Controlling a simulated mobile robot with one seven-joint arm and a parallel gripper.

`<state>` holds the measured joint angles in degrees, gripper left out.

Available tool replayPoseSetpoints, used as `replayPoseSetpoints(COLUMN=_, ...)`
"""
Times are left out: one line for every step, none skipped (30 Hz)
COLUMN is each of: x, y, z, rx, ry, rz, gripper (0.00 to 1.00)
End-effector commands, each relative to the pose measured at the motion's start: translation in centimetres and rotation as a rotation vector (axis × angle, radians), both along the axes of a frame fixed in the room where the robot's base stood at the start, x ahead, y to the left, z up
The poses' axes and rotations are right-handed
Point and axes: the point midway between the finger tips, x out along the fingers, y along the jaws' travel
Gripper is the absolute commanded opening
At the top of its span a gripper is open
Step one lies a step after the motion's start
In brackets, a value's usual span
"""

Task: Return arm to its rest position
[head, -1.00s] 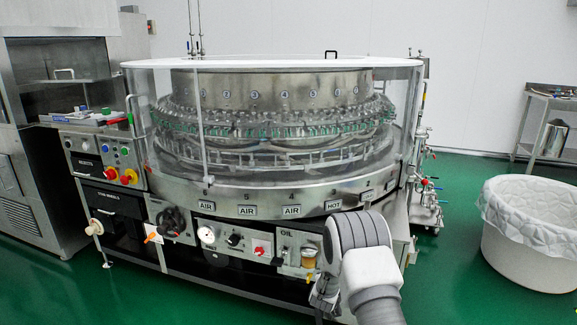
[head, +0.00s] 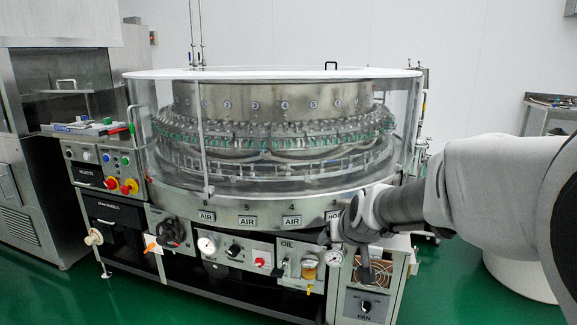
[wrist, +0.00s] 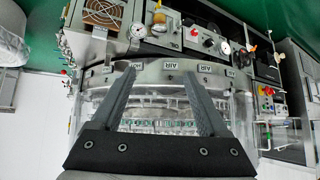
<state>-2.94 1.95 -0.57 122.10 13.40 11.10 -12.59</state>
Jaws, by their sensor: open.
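My arm (head: 470,195) reaches in from the right edge of the head view, in front of the right side of the rotary washer (head: 265,205). Its far end overlaps the numbered rim in that view, and the fingers cannot be made out there. In the wrist view my gripper (wrist: 162,70) shows two dark fingers spread wide apart, with nothing held between them. The washer (wrist: 150,76) appears upside down behind the fingers; whether they touch it cannot be told.
A control panel with buttons (head: 118,172) and a steel cabinet (head: 22,215) stand left. A white bin (head: 520,278) is partly hidden behind my arm at right. A steel side table (head: 550,118) stands farther back. Green floor (head: 440,295) is open at front right.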

Motion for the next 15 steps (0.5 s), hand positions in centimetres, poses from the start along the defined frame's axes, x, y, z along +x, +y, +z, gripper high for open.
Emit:
replayPoseSetpoints(x=-1.9, y=-0.1, z=1.1, rx=0.003, ry=0.011, rz=0.004, gripper=0.78)
replayPoseSetpoints(x=-3.0, y=-0.1, z=1.5, rx=0.003, ry=0.023, rz=0.007, gripper=0.78)
replayPoseSetpoints(x=-4.5, y=-0.2, z=2.0, rx=0.005, ry=0.039, rz=0.008, gripper=0.78)
replayPoseSetpoints(x=-5.6, y=-0.3, z=2.3, rx=0.005, ry=0.05, rz=0.009, gripper=0.78)
replayPoseSetpoints(x=-6.7, y=-0.3, z=2.6, rx=0.004, ry=0.062, rz=0.011, gripper=0.78)
replayPoseSetpoints(x=-8.2, y=-0.4, z=2.9, rx=0.004, ry=0.078, rz=0.011, gripper=0.78)
replayPoseSetpoints(x=-9.3, y=-0.5, z=3.1, rx=0.003, ry=0.09, rz=0.01, gripper=0.78)
replayPoseSetpoints(x=-10.5, y=-0.6, z=3.3, rx=0.002, ry=0.102, rz=0.01, gripper=0.78)
replayPoseSetpoints(x=-12.0, y=-0.8, z=3.5, rx=0.0, ry=0.119, rz=0.008, gripper=0.78)
replayPoseSetpoints(x=-13.2, y=-0.9, z=3.6, rx=-0.002, ry=0.13, rz=0.006, gripper=0.78)
replayPoseSetpoints(x=-14.3, y=-1.1, z=3.7, rx=-0.004, ry=0.143, rz=0.004, gripper=0.78)
replayPoseSetpoints(x=-15.9, y=-1.2, z=3.8, rx=-0.008, ry=0.158, rz=0.0, gripper=0.78)
replayPoseSetpoints(x=-17.0, y=-1.4, z=3.8, rx=-0.011, ry=0.171, rz=-0.003, gripper=0.78)
replayPoseSetpoints(x=-18.1, y=-1.5, z=3.8, rx=-0.013, ry=0.181, rz=-0.006, gripper=0.78)
replayPoseSetpoints(x=-19.5, y=-1.7, z=3.7, rx=-0.017, ry=0.197, rz=-0.011, gripper=0.78)
